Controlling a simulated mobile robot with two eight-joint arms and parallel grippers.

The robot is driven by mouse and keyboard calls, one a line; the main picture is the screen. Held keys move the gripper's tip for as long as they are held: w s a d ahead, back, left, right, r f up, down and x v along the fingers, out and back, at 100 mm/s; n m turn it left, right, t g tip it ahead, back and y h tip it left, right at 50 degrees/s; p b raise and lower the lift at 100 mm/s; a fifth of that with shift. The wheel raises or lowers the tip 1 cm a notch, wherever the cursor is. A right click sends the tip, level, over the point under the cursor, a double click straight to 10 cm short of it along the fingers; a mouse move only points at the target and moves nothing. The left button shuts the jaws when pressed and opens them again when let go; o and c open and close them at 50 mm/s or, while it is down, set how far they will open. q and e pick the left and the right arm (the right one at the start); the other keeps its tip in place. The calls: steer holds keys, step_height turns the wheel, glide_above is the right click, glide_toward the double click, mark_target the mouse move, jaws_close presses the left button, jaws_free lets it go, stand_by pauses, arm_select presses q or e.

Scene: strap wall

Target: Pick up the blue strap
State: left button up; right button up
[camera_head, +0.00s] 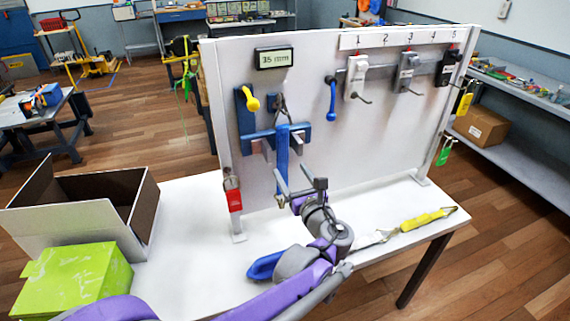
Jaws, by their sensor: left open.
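A blue strap-like length (283,152) hangs upright in front of the white panel, below a small dark hook. My left gripper (299,186) is open at its lower end, in front of the panel. The blue length runs down behind or between the fingers; I cannot tell which. Another blue piece (265,266) lies on the white table, partly hidden by my left arm. I cannot tell whether the two belong together. My right gripper is not in view.
A yellow strap (428,219) with metal ends lies on the table at right. The panel (340,130) carries a blue bracket (245,120), red tag (233,192) and numbered hooks. An open box (70,221) and green box (75,281) stand at left.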

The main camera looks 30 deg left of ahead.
mark_target(283, 159)
arm_select(q)
steer(key=x, duration=0.4)
steer(key=p+x, duration=0.1)
steer(key=shift+w+a+r, duration=0.1)
steer(key=shift+a+r, duration=0.3)
steer(key=shift+a, duration=0.05)
steer(key=shift+w+a, duration=0.15)
steer(key=shift+c, duration=0.5)
jaws_close()
